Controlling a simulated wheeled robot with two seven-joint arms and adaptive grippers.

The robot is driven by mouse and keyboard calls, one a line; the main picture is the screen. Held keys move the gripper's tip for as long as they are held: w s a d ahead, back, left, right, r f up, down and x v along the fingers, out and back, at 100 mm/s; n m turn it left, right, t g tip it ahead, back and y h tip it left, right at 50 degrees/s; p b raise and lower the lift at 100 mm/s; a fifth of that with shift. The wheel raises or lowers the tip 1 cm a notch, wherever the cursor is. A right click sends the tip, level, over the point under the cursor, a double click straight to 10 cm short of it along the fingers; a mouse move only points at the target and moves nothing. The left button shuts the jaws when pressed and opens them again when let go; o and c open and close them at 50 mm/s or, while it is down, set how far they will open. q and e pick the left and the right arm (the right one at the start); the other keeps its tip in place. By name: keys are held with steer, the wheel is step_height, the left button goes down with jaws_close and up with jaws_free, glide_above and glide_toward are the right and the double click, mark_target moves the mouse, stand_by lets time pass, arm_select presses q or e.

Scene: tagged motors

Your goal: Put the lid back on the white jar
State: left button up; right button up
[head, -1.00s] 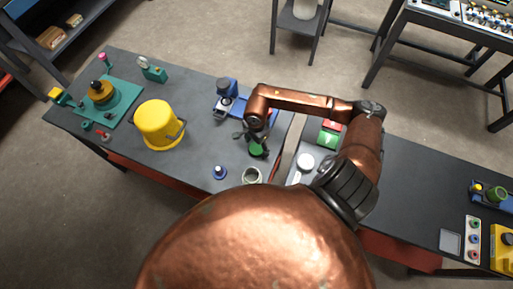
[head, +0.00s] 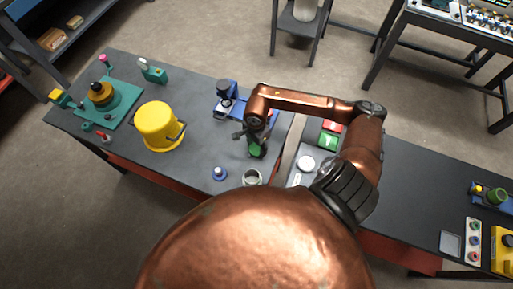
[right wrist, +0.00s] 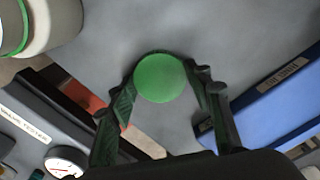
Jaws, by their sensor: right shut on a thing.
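The white jar (head: 252,177) stands on the left bench near its front right corner, with its mouth open and facing up. In the right wrist view its side (right wrist: 45,18) with a green band shows at the top left. The round green lid (right wrist: 160,78) is held between the fingertips of my right gripper (head: 255,146), which is shut on it. In the head view the gripper and lid (head: 256,152) are just behind the jar, apart from it. My left gripper is not in view.
A blue device (head: 228,100) stands behind the gripper. A small blue-and-white piece (head: 219,174) lies left of the jar, and a yellow bucket (head: 159,124) stands farther left. A gap separates the two benches. A gauge (right wrist: 65,162) shows at the lower left of the wrist view.

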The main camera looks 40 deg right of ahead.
step_height(320, 180, up, 2)
steer(key=shift+r, duration=0.15)
steer(key=s+a+r+b, duration=0.1)
steer(key=a+r, duration=0.9)
steer(key=a, duration=0.4)
steer(key=w+d+r+n, duration=0.1)
steer(key=w+n, duration=0.1)
steer(key=n, duration=0.7)
steer(key=w+d+r+n, duration=0.1)
steer(key=w+r+n, duration=0.1)
steer(key=n, duration=0.7)
steer(key=shift+w+r, duration=0.25)
steer(key=shift+w, duration=0.15)
